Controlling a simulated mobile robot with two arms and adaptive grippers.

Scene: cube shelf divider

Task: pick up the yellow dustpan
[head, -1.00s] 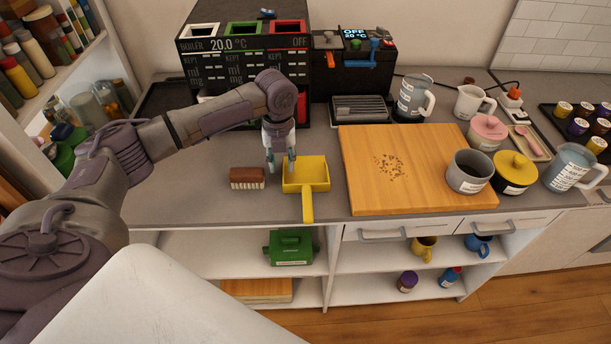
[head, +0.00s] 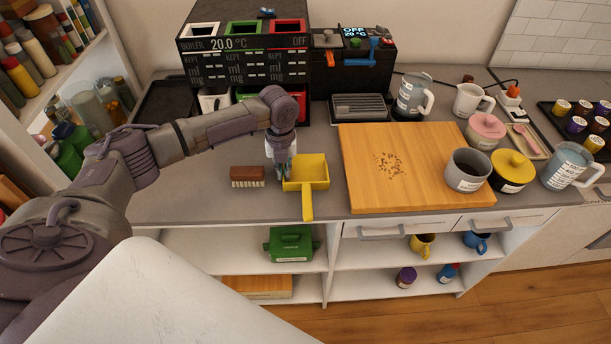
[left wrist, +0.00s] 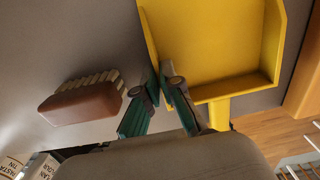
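The yellow dustpan (head: 308,172) lies on the grey counter with its handle toward the front edge. It fills the upper right of the left wrist view (left wrist: 215,45). My left gripper (head: 284,178) is at the dustpan's left side, pointing down. In the left wrist view its two green fingers (left wrist: 160,75) are close together, with the dustpan's left side wall between their tips. The gripper looks shut on that wall; the exact contact is partly hidden by the fingers. My right gripper is not in view.
A brown brush (head: 247,177) lies just left of the gripper, and also shows in the left wrist view (left wrist: 82,102). A wooden board (head: 430,180) with dark crumbs is close on the right. The boiler machine (head: 245,70) stands behind. The counter's front edge is near.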

